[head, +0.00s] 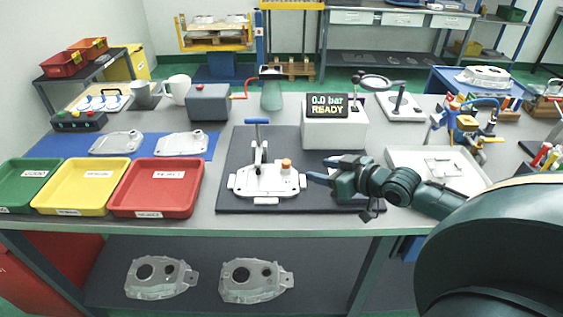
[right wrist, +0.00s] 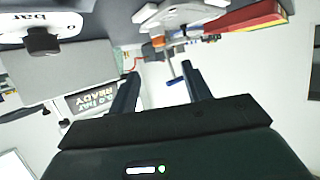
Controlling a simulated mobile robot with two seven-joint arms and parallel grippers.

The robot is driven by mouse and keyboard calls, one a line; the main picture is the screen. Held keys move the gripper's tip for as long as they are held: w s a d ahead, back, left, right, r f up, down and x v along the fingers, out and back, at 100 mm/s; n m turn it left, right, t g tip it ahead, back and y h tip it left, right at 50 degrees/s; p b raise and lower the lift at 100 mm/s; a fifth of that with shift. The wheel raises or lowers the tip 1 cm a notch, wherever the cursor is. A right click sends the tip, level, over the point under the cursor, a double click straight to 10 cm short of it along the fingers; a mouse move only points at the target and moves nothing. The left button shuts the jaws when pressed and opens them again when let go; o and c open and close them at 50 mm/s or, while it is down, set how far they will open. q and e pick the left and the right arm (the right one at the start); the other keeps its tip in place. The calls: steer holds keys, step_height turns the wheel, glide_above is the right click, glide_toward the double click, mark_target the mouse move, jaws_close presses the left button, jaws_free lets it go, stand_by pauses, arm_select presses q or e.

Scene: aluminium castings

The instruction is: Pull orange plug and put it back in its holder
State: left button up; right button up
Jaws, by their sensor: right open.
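The orange plug (head: 286,163) stands upright on the right part of a white casting (head: 262,187), which sits on a dark mat (head: 234,150). In the right wrist view the plug (right wrist: 158,41) shows small beyond the fingers, beside the casting (right wrist: 185,14). A clamp with a blue handle (head: 256,121) stands at the casting. My right gripper (head: 320,169) is open and empty, just right of the plug and apart from it. I cannot tell which thing is the plug's holder. My left gripper is not in view.
A pressure display (head: 327,105) reading "0.0 bar READY" stands on a white box behind my right gripper. Green (head: 28,184), yellow (head: 80,187) and red (head: 157,187) trays are at left. A white tray (head: 405,155) with small parts and several coloured tools (head: 545,157) are at right.

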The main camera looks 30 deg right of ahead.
glide_toward(287, 162)
steer(key=x, duration=0.3)
steer(key=shift+s+f, duration=0.1)
steer(key=shift+x, duration=2.55)
jaws_close()
